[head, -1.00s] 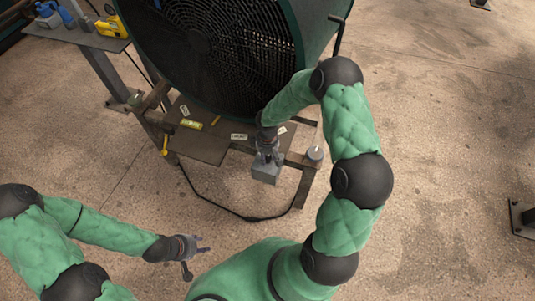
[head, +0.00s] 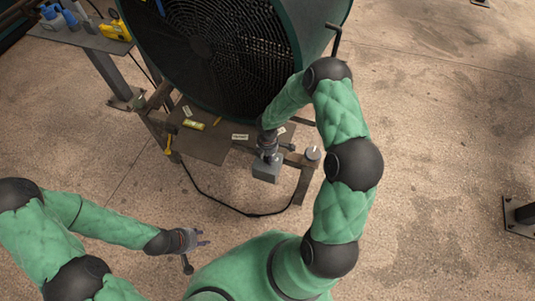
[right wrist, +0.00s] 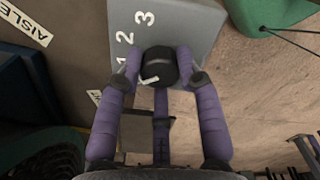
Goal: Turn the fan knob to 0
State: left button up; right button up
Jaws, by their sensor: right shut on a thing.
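The fan knob (right wrist: 159,66) is a dark round knob on a grey control box (right wrist: 185,22), seen in the right wrist view. The digits 1, 2 and 3 show on the box face; any 0 is hidden. A white mark on the knob points left, below the 1, toward a finger. My right gripper (right wrist: 158,80) has its purple fingers closed around the knob. In the head view the box (head: 266,173) sits at the stand's front edge under my right gripper (head: 268,155), which hides the knob. My left gripper (head: 196,250) is open and empty over the floor.
The large fan (head: 205,50) stands behind the box on a metal stand (head: 205,146) with small labels. A round grey piece (head: 313,153) is right of the box. A black cable (head: 225,206) hangs in front. A side table (head: 85,38) with tools is at upper left.

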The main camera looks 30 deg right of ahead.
jog(key=n+p, duration=0.2)
jog(key=n, duration=0.2)
jog(key=shift+n, duration=0.4)
dwell(0.4)
jog(key=o, duration=1.1)
jog(key=shift+o, duration=0.2)
notch_tip(320, 180, up, 12)
jog(key=shift+a, duration=0.1)
